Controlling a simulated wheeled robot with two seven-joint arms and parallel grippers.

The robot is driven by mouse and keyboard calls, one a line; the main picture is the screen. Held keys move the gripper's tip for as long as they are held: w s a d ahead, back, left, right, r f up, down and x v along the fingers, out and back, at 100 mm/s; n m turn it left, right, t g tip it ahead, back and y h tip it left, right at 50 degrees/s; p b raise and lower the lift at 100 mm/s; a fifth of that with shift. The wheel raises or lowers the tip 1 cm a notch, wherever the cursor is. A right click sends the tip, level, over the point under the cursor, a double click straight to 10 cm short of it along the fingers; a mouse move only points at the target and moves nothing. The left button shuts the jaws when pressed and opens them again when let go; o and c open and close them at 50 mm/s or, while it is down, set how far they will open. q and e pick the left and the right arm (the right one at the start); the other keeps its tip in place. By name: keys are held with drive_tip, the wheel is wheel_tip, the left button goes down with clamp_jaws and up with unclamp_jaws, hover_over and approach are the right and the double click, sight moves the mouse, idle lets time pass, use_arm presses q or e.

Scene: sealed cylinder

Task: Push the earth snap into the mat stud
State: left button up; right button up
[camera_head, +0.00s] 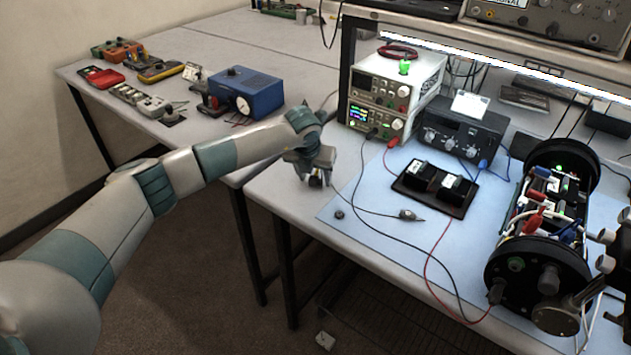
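A thin dark cord runs from there across the mat to a small grey-and-dark clip (411,215). The snap's underside is hidden.
A black-ended cylinder rig (537,272) with coloured leads stands at right. A black tray (434,187) with two blocks lies mid-mat. Stacked supplies (385,105) and a dark instrument (462,132) stand behind. Red and black leads cross the mat. The bench's front left corner is clear.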

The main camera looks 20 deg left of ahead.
sight(315, 179)
use_arm(q)
drive_tip(key=c, duration=1)
drive_tip(key=shift+r, duration=0.15)
use_arm(e)
drive_tip(key=shift+f, duration=0.15)
